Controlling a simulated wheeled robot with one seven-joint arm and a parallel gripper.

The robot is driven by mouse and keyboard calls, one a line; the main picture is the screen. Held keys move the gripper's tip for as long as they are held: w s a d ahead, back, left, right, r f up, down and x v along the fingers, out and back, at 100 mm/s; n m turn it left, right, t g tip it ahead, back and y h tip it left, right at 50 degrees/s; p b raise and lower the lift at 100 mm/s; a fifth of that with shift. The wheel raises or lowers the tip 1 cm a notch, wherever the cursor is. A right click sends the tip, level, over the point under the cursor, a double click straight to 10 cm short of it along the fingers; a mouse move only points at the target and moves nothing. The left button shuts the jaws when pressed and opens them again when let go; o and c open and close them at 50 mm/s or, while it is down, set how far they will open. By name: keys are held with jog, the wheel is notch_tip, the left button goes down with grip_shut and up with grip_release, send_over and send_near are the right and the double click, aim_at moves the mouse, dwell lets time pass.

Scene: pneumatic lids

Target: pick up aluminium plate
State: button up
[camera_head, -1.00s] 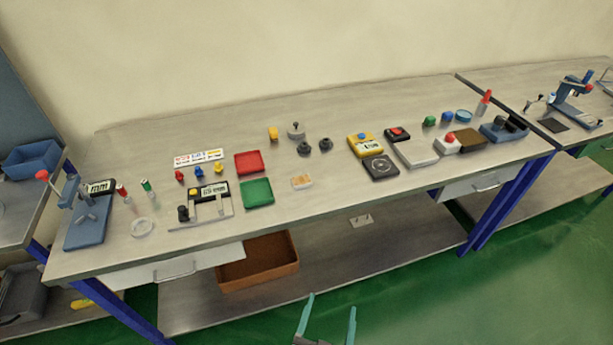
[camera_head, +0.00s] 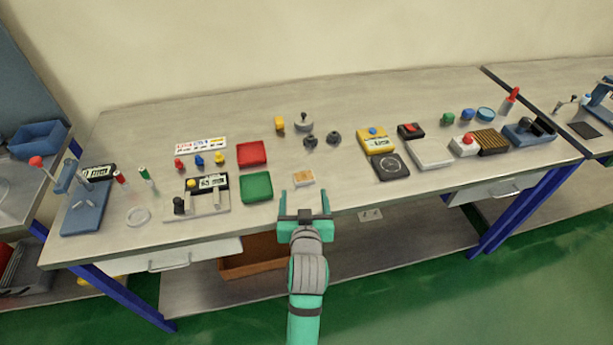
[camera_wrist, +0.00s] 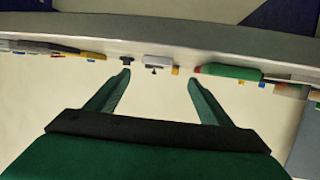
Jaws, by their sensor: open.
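My gripper (camera_head: 304,196) is open and empty, with its two fingers apart at the bench's front edge. It also shows in the wrist view (camera_wrist: 158,82). A flat, light grey rectangular plate (camera_head: 431,154) lies on the bench to the right of my gripper, beside a black box with a red button. It may be the aluminium plate, but I cannot tell for sure.
A green tray (camera_head: 256,187) and a red tray (camera_head: 251,154) lie left of my gripper. A yellow box (camera_head: 377,141) and a dark square scale (camera_head: 391,167) stand between my gripper and the grey plate. Dark knobs (camera_head: 310,141) stand behind. The bench's front strip is mostly clear.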

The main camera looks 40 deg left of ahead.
aim_at(304, 176)
jog(key=x, duration=0.3)
jog(key=shift+d+x, duration=0.2)
jog(key=shift+x, duration=2.65)
jog(key=shift+w, duration=0.15)
jog(key=c, duration=1.3)
